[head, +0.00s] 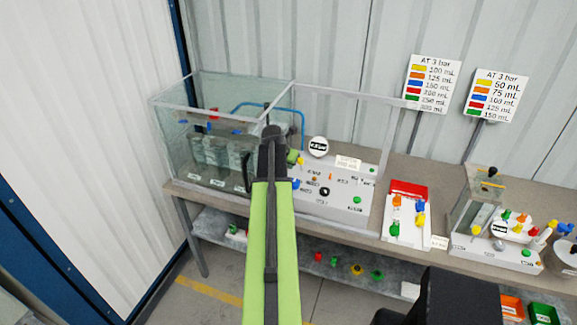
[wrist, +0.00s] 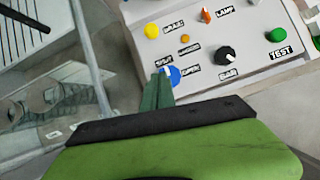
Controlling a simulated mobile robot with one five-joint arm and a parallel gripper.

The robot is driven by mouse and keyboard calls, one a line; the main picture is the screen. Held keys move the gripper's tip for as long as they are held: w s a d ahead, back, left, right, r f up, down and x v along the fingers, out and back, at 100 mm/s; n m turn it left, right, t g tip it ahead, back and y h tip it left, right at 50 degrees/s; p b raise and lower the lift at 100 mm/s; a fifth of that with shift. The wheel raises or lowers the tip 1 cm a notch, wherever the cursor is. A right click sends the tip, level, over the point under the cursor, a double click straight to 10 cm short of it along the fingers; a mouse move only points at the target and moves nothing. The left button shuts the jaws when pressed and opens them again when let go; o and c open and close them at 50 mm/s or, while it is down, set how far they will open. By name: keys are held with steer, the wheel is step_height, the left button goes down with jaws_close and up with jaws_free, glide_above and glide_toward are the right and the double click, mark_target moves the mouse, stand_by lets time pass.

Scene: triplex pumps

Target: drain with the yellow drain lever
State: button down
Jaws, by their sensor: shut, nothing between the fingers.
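A round yellow control (wrist: 152,31) sits at the upper left of the white control panel in the wrist view, with a small label to its right that I cannot read surely. It looks like the yellow drain lever, and a yellow spot (head: 299,161) shows beside my gripper in the head view. My gripper (wrist: 163,74) is shut and empty, its fingers seen end-on over the panel's left edge. The fingertips overlap the edge of a blue control (wrist: 173,75), below the yellow one. I cannot tell whether they touch it. The yellow control stands apart from the fingers in the wrist view.
The panel also has an orange lever (wrist: 206,15), a black knob (wrist: 228,57) and a green button (wrist: 276,35). A glass tank (head: 180,140) stands left of the panel. A red and white tray (head: 408,187) and another pump unit (head: 495,250) stand to the right.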

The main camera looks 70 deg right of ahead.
mark_target(301, 164)
steer(key=b+x, duration=0.6)
steer(key=x, duration=0.2)
steer(key=shift+w+f, duration=0.15)
steer(key=shift+f, duration=0.1)
steer(key=d, duration=0.1)
steer(key=d+r+p, duration=0.1)
steer(key=d, duration=0.1)
steer(key=shift+r, duration=0.35)
steer(key=shift+s+d, duration=0.25)
steer(key=shift+d, duration=0.15)
steer(key=shift+p, duration=0.3)
